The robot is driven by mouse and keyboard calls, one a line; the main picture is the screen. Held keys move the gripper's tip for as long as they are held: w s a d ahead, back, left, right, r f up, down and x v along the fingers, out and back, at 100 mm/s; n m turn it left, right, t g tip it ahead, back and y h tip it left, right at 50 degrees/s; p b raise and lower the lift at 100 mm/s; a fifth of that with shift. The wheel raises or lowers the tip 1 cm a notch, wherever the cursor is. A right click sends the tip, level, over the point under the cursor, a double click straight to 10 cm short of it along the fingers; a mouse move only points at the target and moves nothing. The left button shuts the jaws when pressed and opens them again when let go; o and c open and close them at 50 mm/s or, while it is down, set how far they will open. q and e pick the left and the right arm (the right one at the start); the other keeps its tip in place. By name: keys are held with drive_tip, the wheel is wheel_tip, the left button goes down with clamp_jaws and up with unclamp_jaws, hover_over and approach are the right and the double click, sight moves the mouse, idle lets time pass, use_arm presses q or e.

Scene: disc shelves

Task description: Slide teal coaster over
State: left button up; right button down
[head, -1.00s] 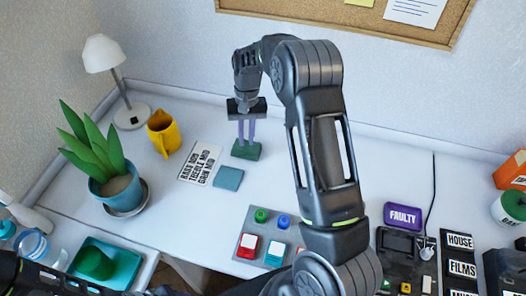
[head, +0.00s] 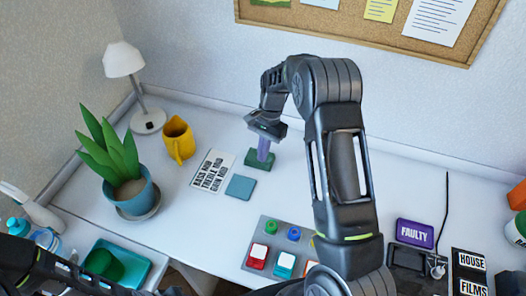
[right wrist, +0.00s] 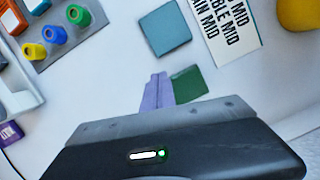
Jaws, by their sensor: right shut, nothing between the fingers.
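The teal coaster (head: 240,187) is a flat square lying on the white desk, just right of a printed card. It also shows in the right wrist view (right wrist: 165,28), flat and uncovered. My right gripper (head: 262,159) has purple fingers pointing down, shut and empty. They are behind and to the right of the coaster, apart from it. My left gripper is out of view; only part of my left arm shows at lower left.
The printed card (head: 212,171) lies beside the coaster. A yellow mug (head: 179,140), a potted plant (head: 130,190) and a lamp (head: 125,62) stand to the left. A button panel (head: 281,248) lies in front. Bare desk lies between panel and coaster.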

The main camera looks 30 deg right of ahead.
sight(258, 178)
drive_tip(key=p+x, duration=0.1)
drive_tip(key=x, duration=0.6)
drive_tip(key=shift+f+p, duration=0.3)
drive_tip(key=shift+p, duration=0.05)
